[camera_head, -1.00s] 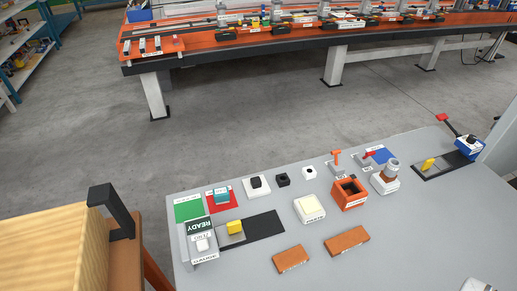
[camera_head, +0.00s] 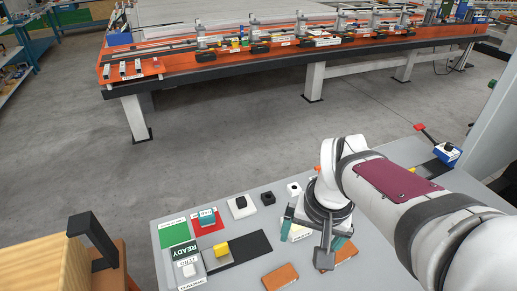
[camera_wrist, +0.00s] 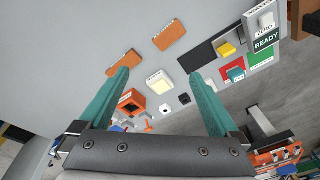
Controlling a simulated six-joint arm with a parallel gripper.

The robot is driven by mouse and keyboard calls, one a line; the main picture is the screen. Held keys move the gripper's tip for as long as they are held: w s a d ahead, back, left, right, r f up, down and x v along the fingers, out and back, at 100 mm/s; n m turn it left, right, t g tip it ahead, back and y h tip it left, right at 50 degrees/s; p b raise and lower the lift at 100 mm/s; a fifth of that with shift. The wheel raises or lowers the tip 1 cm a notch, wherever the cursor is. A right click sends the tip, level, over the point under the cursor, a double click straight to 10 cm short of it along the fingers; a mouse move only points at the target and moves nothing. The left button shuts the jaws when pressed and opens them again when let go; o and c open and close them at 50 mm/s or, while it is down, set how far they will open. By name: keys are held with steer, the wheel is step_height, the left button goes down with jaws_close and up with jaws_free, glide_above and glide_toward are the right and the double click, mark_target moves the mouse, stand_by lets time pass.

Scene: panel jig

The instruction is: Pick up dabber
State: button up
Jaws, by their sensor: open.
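My gripper (camera_head: 312,232) is over the middle of the grey table, its teal fingers spread and empty; they also show in the wrist view (camera_wrist: 160,75). Between the fingertips in that view lies a cream pad on a white base (camera_wrist: 158,82). An orange open box (camera_wrist: 130,102) is partly behind the left finger. No label readable here names the dabber, so I cannot tell which thing it is. The grey-and-brown upright piece from the earlier head view is hidden by my arm now.
Two brown blocks (camera_head: 281,277) lie near the front. A yellow block (camera_head: 221,248) is by a black strip (camera_head: 252,246); a teal block (camera_head: 207,217) is on a red patch. The READY box (camera_head: 188,262) stands at the left. A blue box (camera_head: 447,153) is at the far right.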

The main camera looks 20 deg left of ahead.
steer(key=w+a+f+n, duration=0.3)
steer(key=w+a, duration=0.2)
steer(key=a, duration=0.5)
steer(key=n+t+y, duration=0.2)
steer(key=n, duration=0.2)
glide_toward(206, 213)
steer(key=x, duration=1)
steer(key=shift+f, duration=0.3)
steer(key=c, duration=1.5)
steer(key=shift+o, duration=0.2)
step_height(206, 213, up, 4)
steer(key=shift+r, duration=0.25)
steer(key=w+d+r, duration=0.3)
steer(key=d+r, duration=0.3)
steer(key=d, duration=0.5)
steer(key=shift+w+r, duration=0.15)
steer(key=shift+r, duration=0.1)
